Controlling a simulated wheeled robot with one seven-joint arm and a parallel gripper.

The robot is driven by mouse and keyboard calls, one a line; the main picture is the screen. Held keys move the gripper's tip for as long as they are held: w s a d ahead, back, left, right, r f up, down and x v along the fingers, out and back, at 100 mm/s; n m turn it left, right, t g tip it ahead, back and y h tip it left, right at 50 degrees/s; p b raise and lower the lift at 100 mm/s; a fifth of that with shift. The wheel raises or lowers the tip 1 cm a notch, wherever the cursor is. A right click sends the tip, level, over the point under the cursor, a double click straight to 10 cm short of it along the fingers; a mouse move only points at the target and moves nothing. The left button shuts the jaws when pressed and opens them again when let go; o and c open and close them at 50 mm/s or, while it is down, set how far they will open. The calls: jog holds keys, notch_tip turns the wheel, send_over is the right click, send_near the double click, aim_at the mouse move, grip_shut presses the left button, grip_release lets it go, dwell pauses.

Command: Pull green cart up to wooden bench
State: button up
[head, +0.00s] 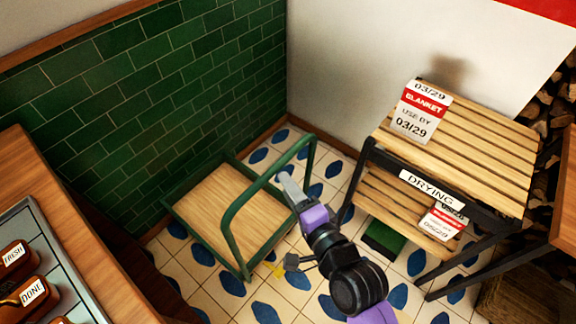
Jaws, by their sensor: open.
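The green cart (210,203) stands on the tiled floor by the green wall. It has a wooden deck and a green tube push handle (229,222) that rises on its right side. The wooden bench (470,135), a slatted rack with a dark frame and a "DRYING" label, stands to the right, apart from the cart. My gripper (284,180) is open and reaches to the upper part of the cart's handle. I cannot tell whether the handle tube is between the fingers. My purple and black wrist hides part of the floor.
Tags marked "BLANKET" (423,109) lie on the bench. A dark green block (384,239) is under it. A wooden counter (75,233) with a tray of labelled brown items is at left. Tiled floor (335,172) lies free between cart and bench.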

aim_at(277, 172)
jog(key=shift+w+a+f, duration=0.1)
jog(key=shift+w+a, duration=0.05)
jog(key=shift+w, duration=0.3)
jog(key=x, duration=0.6)
jog(key=shift+w+a+f+b, duration=0.15)
jog(key=shift+w+a+b, duration=0.05)
jog(key=shift+w+b, duration=0.1)
grip_shut()
dwell(0.9)
